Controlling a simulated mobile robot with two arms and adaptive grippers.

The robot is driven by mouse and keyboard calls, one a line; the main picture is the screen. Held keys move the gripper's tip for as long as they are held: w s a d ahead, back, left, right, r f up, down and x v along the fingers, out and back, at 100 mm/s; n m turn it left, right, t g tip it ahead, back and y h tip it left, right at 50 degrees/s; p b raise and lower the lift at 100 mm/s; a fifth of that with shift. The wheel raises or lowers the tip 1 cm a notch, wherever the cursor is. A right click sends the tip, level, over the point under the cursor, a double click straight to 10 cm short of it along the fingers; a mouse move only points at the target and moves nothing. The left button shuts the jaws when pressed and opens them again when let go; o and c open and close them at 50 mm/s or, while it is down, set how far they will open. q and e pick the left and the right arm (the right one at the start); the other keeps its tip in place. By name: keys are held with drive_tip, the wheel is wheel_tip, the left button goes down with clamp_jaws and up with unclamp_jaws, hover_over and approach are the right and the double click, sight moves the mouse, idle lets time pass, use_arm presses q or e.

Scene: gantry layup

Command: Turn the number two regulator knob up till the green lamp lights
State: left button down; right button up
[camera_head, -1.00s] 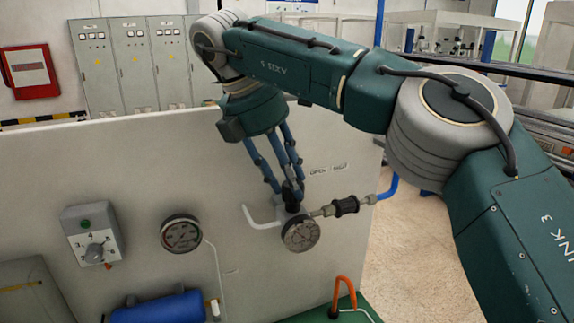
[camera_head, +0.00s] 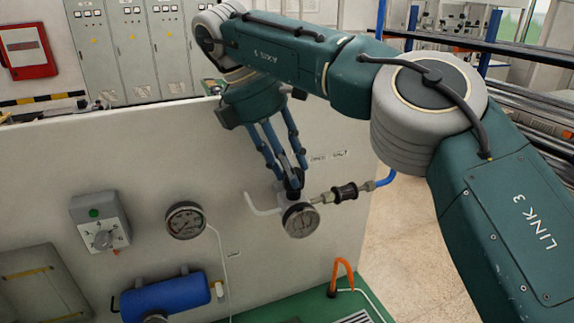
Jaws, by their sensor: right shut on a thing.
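My right gripper (camera_head: 291,172) reaches down from above with its blue fingers shut on a black knob (camera_head: 293,182). The knob sits on top of a pipe-mounted regulator with a round gauge (camera_head: 300,219) on the panel. The fingers partly hide the knob, and no number on it can be read. A small green lamp (camera_head: 93,213) is on a grey box at the left, above a dial knob (camera_head: 104,240) with numbers around it. I cannot tell whether the lamp is lit. My left gripper is not in view.
A second round gauge (camera_head: 185,220) is on the light panel (camera_head: 255,265), above a blue cylinder (camera_head: 165,297). A fitting (camera_head: 345,192) and blue hose run right from the regulator. Open floor lies right of the panel.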

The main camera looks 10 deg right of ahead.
drive_tip(key=o, duration=1.1)
drive_tip(key=shift+d+r, duration=0.15)
drive_tip(key=shift+d, duration=0.05)
drive_tip(key=shift+s+d, duration=0.1)
drive_tip(key=shift+d, duration=0.05)
drive_tip(key=shift+a, duration=0.2)
